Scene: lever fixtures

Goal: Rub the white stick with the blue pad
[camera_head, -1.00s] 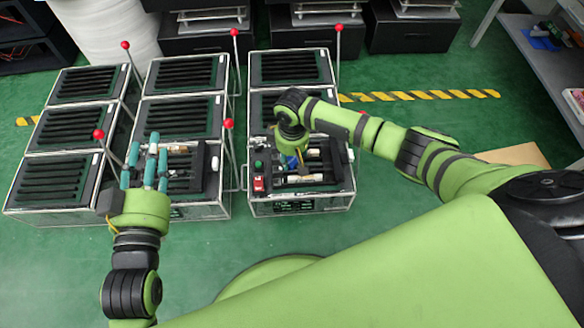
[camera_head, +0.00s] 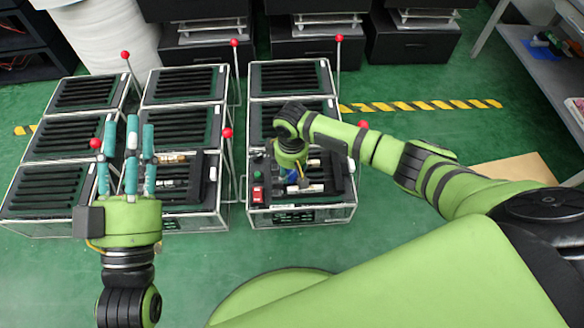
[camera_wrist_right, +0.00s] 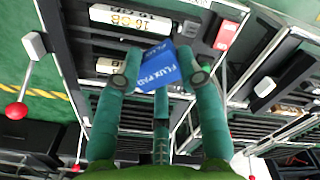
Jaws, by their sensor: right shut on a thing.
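My right gripper (camera_head: 292,172) is over the front case of the right column in the head view. In the right wrist view its teal fingers (camera_wrist_right: 162,85) are shut on a blue pad (camera_wrist_right: 157,67) lettered "FLUX PAD". The pad shows only as a small blue patch (camera_head: 293,176) in the head view. A white stick (camera_head: 306,188) lies in that case, just below and right of the pad. A white, "16 GB"-marked piece (camera_wrist_right: 130,18) shows above the pad in the wrist view; contact cannot be told. My left gripper (camera_head: 130,150) is open and empty, its fingers spread upward.
Clear-walled cases with black slats stand in three columns, with red-ball levers (camera_head: 227,133) beside them. The right front case has a red switch (camera_head: 257,195) and a green button (camera_head: 257,176). Green floor (camera_head: 215,262) is free in front.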

